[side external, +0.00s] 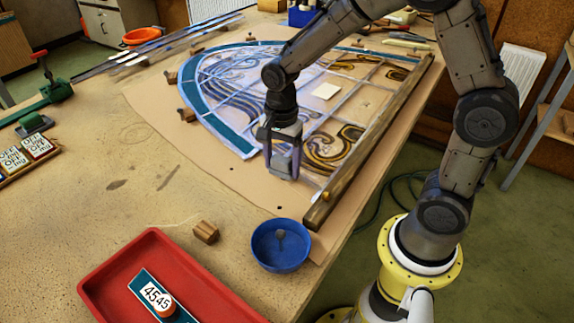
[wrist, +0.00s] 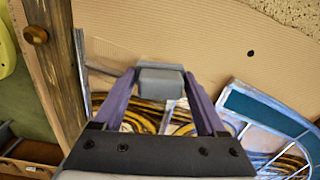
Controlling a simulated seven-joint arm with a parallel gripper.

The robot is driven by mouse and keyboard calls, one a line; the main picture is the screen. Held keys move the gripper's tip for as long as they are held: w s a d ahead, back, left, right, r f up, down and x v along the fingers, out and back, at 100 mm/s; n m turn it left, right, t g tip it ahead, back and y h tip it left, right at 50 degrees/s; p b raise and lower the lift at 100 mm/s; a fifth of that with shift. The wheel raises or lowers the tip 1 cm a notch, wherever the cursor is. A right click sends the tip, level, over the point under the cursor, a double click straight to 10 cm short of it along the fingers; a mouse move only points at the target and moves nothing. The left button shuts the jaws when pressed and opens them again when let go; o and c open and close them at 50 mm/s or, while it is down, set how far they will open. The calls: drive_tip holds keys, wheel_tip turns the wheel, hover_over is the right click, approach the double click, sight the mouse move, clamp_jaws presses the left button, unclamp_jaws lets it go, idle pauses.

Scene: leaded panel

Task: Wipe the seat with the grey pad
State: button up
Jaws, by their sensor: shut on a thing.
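The grey pad (wrist: 160,82) is a small block held between the two fingertips of my gripper (wrist: 160,86) in the wrist view. In the side view my gripper (side external: 283,168) points down at the near end of the leaded panel (side external: 249,149). The panel has a teal border, lead lines and amber swirls. A bare gap in the border, which looks like the seat, lies between the teal strip's end and the wooden bar (side external: 325,204). My gripper is over or beside this gap and partly hides it. I cannot tell whether the pad touches the surface.
A blue bowl (side external: 281,262) and a wooden block (side external: 206,232) stand near the front. Wooden blocks edge the panel. Bare board lies left of my gripper.

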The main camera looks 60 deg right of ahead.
drive_tip(key=shift+w+d, duration=0.2)
drive_tip(key=shift+w, duration=0.95)
drive_tip(key=shift+w+d, duration=0.25)
drive_tip(key=shift+w, duration=0.85)
drive_tip(key=shift+w+d, duration=0.2)
drive_tip(key=shift+w, duration=0.95)
wheel_tip(320, 180, up, 6)
drive_tip(key=shift+r, duration=0.15)
drive_tip(key=shift+r, duration=1.4)
